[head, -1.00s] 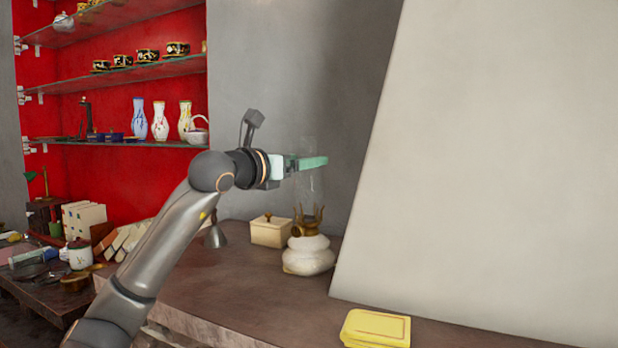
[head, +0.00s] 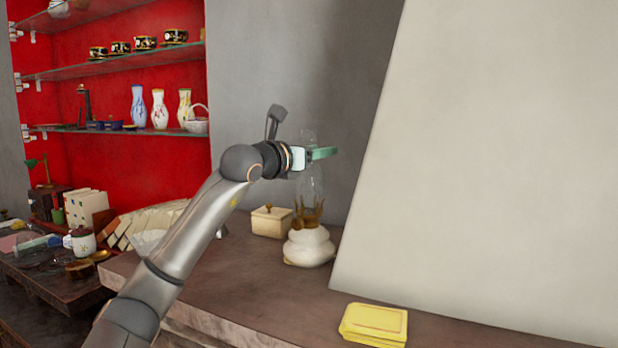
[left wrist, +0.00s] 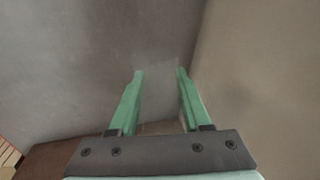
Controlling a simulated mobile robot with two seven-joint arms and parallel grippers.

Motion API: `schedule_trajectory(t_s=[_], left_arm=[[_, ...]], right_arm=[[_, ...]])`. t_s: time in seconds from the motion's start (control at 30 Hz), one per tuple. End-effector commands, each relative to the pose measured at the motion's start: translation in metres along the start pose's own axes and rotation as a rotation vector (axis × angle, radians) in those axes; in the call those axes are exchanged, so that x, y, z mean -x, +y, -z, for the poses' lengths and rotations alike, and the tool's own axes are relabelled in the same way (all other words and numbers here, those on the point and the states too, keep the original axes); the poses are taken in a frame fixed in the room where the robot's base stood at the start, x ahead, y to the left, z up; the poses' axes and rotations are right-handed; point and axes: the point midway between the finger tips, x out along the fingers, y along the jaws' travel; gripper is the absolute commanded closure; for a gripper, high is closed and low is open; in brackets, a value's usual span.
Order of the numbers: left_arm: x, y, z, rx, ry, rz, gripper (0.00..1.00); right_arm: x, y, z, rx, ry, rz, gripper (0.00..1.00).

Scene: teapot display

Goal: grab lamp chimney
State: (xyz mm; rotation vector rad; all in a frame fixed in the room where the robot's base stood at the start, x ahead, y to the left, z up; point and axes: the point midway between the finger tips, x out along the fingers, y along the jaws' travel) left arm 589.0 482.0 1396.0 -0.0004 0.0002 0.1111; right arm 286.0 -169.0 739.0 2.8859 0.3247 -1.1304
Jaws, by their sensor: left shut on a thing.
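The lamp chimney (head: 311,183) is clear, nearly invisible glass. It rises upright above the brass prongs (head: 310,210) of a squat white lamp base (head: 309,247) on the brown counter. I cannot tell whether its lower end touches the prongs. My left gripper (head: 323,153), with green fingers, is level with the chimney's upper part and shut on it. In the left wrist view the two green fingers (left wrist: 160,75) stand apart, and the glass between them is barely visible. My right gripper is not in view.
A cream lidded box (head: 271,222) stands just left of the lamp base. A yellow box (head: 374,325) lies at the counter front. A large pale slanted panel (head: 480,160) is close on the right. Glass shelves (head: 110,128) with vases and cups are at left.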

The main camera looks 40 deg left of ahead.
Motion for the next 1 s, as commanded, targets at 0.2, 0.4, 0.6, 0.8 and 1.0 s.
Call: schedule_trajectory(t_s=[0.2, 0.4, 0.6, 0.8, 1.0], left_arm=[[0.0001, 0.0001, 0.0002, 0.0, 0.001, 0.0, 0.82], [0.0001, 0.0001, 0.0002, 0.0, 0.001, 0.0, 1.0], [0.0001, 0.0001, 0.0002, 0.0, 0.001, 0.0, 1.0], [0.0002, 0.0001, -0.0001, 0.0, 0.0, 0.0, 1.0], [0.0002, 0.0, -0.0019, 0.001, -0.001, 0.0, 1.0]], right_arm=[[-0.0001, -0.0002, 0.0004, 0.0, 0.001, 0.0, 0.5], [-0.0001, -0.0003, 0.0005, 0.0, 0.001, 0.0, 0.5], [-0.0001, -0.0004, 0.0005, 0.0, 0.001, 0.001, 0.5], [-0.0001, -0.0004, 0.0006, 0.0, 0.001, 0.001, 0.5], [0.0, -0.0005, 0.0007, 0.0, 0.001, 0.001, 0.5]])
